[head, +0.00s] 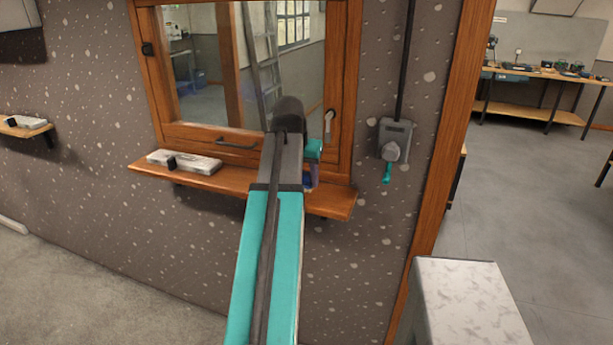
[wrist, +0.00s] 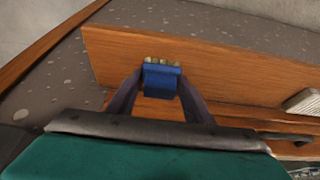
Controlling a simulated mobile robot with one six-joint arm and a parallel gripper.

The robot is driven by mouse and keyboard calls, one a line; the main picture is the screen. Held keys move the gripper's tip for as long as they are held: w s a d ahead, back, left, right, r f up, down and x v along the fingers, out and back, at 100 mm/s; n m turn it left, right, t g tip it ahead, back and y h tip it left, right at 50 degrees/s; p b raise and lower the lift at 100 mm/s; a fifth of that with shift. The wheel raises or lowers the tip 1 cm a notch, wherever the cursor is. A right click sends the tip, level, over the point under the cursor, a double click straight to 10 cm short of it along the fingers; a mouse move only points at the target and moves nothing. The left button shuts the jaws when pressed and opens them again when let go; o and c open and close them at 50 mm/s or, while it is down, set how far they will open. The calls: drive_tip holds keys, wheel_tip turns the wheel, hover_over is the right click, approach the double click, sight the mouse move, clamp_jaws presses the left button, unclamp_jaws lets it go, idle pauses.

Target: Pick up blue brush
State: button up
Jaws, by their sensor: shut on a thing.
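The blue brush (wrist: 161,80) shows in the wrist view between the two fingers of my gripper (wrist: 160,88), with a pale bristle edge along its far side. My gripper is shut on it. The brush is over or at the wooden shelf (wrist: 215,65); I cannot tell whether it touches the wood. In the head view, my arm hides most of the gripper, and only a small dark blue part of the brush (head: 308,180) shows beside the arm at the right part of the shelf (head: 235,184).
A white fader box (head: 190,162) with a black knob lies on the shelf's left part. A wooden-framed window (head: 145,75) stands above the shelf. A grey wall box (head: 396,139) with a teal-tipped lever hangs to the right. A pale block (head: 465,300) stands at the lower right.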

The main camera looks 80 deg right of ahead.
drive_tip(key=w+a+r+b, duration=0.1)
drive_tip(key=a+b, duration=0.1)
drive_tip(key=a, duration=0.9)
drive_tip(key=shift+w+a, duration=0.15)
drive_tip(key=shift+w, duration=0.15)
